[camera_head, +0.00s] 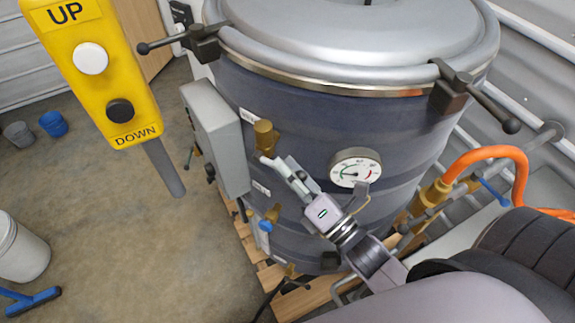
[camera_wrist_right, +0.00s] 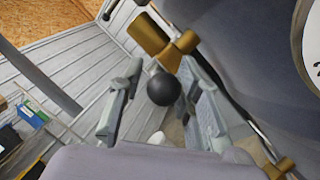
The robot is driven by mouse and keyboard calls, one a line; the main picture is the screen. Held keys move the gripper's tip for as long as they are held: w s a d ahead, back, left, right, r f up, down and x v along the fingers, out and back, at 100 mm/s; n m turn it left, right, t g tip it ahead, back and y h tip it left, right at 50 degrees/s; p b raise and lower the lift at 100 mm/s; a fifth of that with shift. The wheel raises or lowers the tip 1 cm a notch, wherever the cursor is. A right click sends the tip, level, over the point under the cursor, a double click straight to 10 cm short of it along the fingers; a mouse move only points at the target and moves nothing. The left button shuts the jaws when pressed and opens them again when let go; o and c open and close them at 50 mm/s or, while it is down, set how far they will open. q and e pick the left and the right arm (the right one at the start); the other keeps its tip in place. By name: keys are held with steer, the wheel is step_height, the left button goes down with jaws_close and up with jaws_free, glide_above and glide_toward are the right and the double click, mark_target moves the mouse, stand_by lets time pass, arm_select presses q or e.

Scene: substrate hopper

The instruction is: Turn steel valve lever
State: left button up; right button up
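The brass valve (camera_head: 264,135) sits on the upper front of the dark drum, left of the round gauge. In the right wrist view the valve's brass body (camera_wrist_right: 149,34) is just beyond my fingertips. A dark ball knob (camera_wrist_right: 163,89), seemingly the lever's end, shows between the fingers; the lever's shaft is hidden behind it. My right gripper (camera_head: 281,168) reaches up to just below the valve. In the wrist view its fingers (camera_wrist_right: 165,85) stand apart, one each side of the knob, with a visible gap on the left. My left gripper is not in view.
The drum (camera_head: 300,105) has a grey lid with clamp handles. A gauge (camera_head: 356,167) is right of my gripper and a grey box (camera_head: 214,135) left of it. A yellow UP/DOWN pendant (camera_head: 95,70) hangs at upper left. An orange hose (camera_head: 490,153) is at right.

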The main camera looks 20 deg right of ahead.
steer(key=shift+w, duration=0.1)
steer(key=shift+c, duration=0.5)
jaws_close()
steer(key=shift+a+f, duration=0.1)
